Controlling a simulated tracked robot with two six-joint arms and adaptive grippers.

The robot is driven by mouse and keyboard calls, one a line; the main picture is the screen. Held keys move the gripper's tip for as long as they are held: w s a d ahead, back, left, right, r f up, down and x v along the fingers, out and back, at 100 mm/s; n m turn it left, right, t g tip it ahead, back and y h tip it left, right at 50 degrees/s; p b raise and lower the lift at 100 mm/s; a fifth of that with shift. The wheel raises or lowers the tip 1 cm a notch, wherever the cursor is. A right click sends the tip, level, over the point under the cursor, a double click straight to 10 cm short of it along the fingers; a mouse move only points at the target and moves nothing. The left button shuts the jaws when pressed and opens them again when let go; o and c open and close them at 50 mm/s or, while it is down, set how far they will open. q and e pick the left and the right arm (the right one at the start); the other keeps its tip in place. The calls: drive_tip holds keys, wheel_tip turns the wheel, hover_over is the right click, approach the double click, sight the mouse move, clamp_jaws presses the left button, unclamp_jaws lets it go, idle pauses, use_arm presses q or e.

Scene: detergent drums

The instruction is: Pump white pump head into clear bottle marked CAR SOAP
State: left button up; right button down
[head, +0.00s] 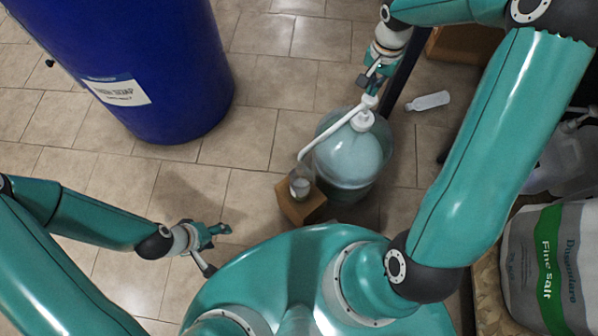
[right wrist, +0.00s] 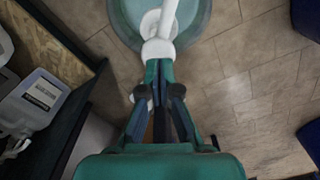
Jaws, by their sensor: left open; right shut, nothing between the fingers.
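The white pump head (head: 363,119) sits on top of a translucent drum of pale liquid (head: 350,160). Its long spout points down and left. A small clear bottle (head: 300,184) stands on a brown box (head: 301,206) at the spout's end; no marking on it is readable. My right gripper (head: 371,82) is shut and empty, at the top of the pump head. In the right wrist view its fingertips (right wrist: 159,64) meet or overlap the white pump head (right wrist: 158,46); contact is not certain. My left gripper (head: 222,230) is open and empty, low at the left, away from the bottle.
A large blue drum (head: 150,60) with a white label stands at upper left. A white bottle (head: 428,101) lies on the tiled floor right of the pump drum. A salt sack (head: 548,262) and a clear jug (head: 556,160) are at the right. Floor at left is clear.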

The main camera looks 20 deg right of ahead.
sight(370, 97)
drive_tip(key=shift+f+b, duration=2.65)
drive_tip(key=shift+f, duration=0.5)
drive_tip(key=shift+r, duration=0.1)
drive_tip(key=shift+r+p, duration=2.25)
drive_tip(key=shift+r, duration=0.85)
drive_tip(key=shift+f, duration=0.15)
